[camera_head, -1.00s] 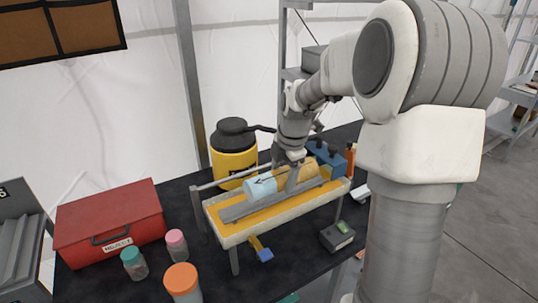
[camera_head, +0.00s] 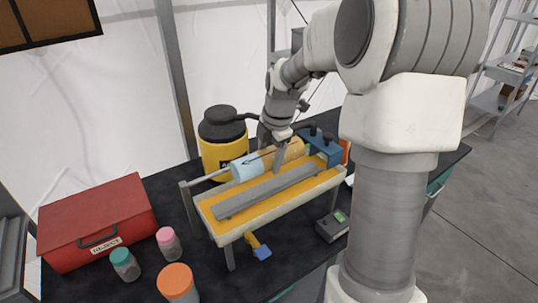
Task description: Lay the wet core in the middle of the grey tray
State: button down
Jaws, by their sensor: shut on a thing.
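The wet core is a cylinder, pale blue at its left end (camera_head: 246,167) and tan at its right (camera_head: 292,150). My gripper (camera_head: 279,160) is shut on it near the middle, coming from above. A long narrow grey tray (camera_head: 266,191) lies on the yellow top of a pale-framed stand. The core shows just behind and above this tray, roughly parallel to it. I cannot tell how high it is held. The fingertips are partly hidden against the core.
A yellow jug with a black lid (camera_head: 223,148) stands behind the stand, and a blue device (camera_head: 325,150) at its right end. A red box (camera_head: 95,222) and several small jars, one with an orange lid (camera_head: 175,280), are at left. A grey box (camera_head: 332,227) lies in front.

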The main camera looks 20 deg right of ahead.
jog(key=shift+w+a+r+g+p, duration=0.1)
jog(key=shift+r+g+p, duration=0.35)
jog(key=shift+p, duration=0.75)
jog(key=shift+f+b, duration=3)
jog(key=shift+f, duration=1.45)
jog(key=shift+f, duration=0.1)
grip_release()
jog(key=shift+f, duration=0.1)
jog(key=s+r, duration=0.1)
jog(key=r, duration=1)
jog(key=s+r, duration=0.1)
jog(key=r, duration=0.5)
jog(key=shift+s+d+r, duration=0.15)
jog(key=shift+s+d, duration=0.15)
jog(key=shift+a+r, duration=0.1)
